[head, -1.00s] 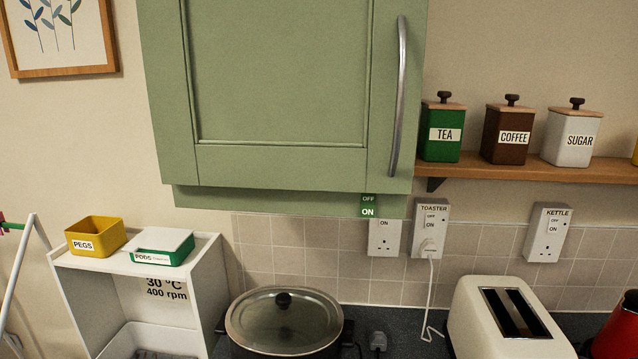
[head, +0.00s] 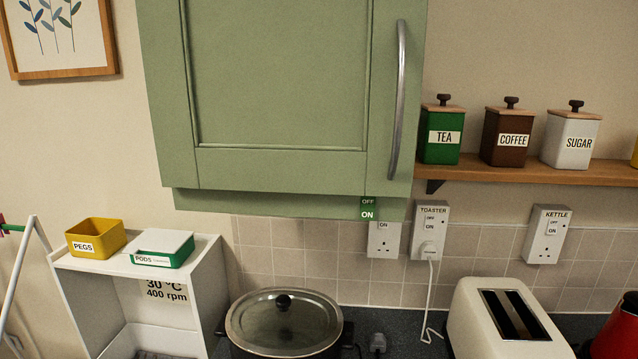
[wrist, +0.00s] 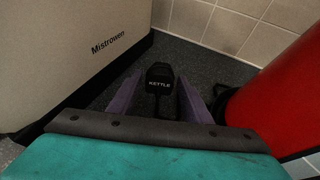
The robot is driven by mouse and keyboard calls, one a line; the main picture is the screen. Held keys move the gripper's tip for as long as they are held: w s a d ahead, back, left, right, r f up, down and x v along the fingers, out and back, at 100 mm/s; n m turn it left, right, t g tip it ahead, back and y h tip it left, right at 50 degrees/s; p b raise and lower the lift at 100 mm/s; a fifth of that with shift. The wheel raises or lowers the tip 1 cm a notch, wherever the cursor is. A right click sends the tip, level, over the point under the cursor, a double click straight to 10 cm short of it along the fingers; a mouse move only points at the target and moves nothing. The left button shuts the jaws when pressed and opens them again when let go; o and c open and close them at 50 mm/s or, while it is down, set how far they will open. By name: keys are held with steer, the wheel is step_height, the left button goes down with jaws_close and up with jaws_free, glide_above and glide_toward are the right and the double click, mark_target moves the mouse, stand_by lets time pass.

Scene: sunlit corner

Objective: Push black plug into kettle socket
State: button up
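The black plug (wrist: 160,88) has a white KETTLE label and is seen in the wrist view, low over or on the dark worktop; I cannot tell which. My gripper (wrist: 160,92) has its two purple fingers on either side of the plug, with narrow dark gaps showing between plug and fingers. The kettle socket (head: 547,236) is a white wall plate labelled KETTLE in the head view, with a switch above empty pin holes. The red kettle (head: 618,331) is at the right edge; it also shows in the wrist view (wrist: 275,105). My gripper is outside the head view.
The cream toaster (head: 508,322) stands left of the kettle, and also shows in the wrist view (wrist: 75,55). The toaster socket (head: 429,232) holds a white plug. Another dark plug (head: 377,342) lies beside the lidded pot (head: 283,325). A shelf (head: 540,172) with canisters hangs above.

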jaws_close()
steer(key=shift+s+d+p, duration=0.15)
steer(key=shift+s+d, duration=0.1)
steer(key=shift+s, duration=0.7)
steer(key=shift+s+d+p, duration=0.2)
steer(key=shift+s+d, duration=0.1)
steer(key=shift+s, duration=0.7)
steer(key=shift+s+d+p, duration=0.15)
steer(key=shift+s+d, duration=0.1)
steer(key=shift+s, duration=0.7)
stand_by(0.5)
steer(key=shift+s, duration=0.4)
